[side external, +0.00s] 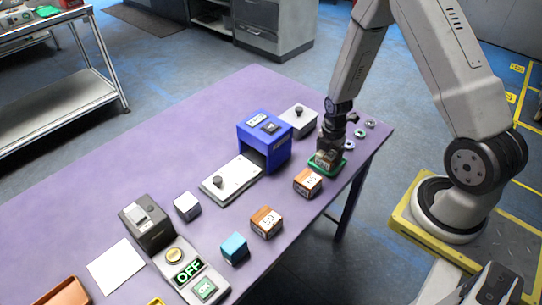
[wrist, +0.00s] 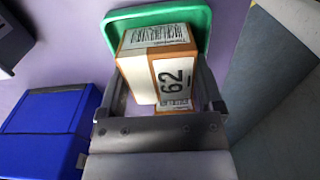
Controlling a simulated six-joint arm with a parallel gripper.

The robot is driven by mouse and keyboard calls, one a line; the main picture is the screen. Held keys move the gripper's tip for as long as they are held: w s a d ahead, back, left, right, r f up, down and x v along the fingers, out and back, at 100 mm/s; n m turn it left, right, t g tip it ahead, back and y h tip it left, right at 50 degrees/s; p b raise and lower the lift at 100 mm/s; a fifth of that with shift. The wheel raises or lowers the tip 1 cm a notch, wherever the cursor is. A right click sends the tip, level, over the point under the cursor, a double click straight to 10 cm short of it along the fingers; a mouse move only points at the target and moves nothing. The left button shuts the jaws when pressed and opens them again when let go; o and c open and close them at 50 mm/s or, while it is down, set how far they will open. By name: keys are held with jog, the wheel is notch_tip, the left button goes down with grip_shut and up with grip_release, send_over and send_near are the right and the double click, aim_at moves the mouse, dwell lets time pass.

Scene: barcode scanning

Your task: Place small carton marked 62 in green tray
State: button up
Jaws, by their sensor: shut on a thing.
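The small carton marked 62 (wrist: 165,68) is orange-brown and white, with a barcode label on one face and the number 62 on another. My gripper (wrist: 160,88) is shut on it, one finger at each side. The green tray (wrist: 198,18) lies right behind and under the carton in the wrist view. In the side view my gripper (side external: 327,150) points down over the green tray (side external: 316,167), and the carton (side external: 325,158) shows at the tray. I cannot tell whether the carton touches the tray floor.
A carton marked 15 (side external: 308,182) stands close in front of the tray, and a carton marked 50 (side external: 266,221) farther left. A blue scanner box (side external: 264,140) is left of the tray. Small rings (side external: 360,133) lie near the table's right edge. A blue cube (side external: 234,247) and white cube (side external: 187,206) stand left.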

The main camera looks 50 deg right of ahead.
aim_at(329, 153)
jog(key=shift+f, duration=0.2)
jog(key=o, duration=1.3)
notch_tip(329, 153, up, 12)
jog(key=shift+r, duration=0.15)
dwell(0.3)
dwell(0.5)
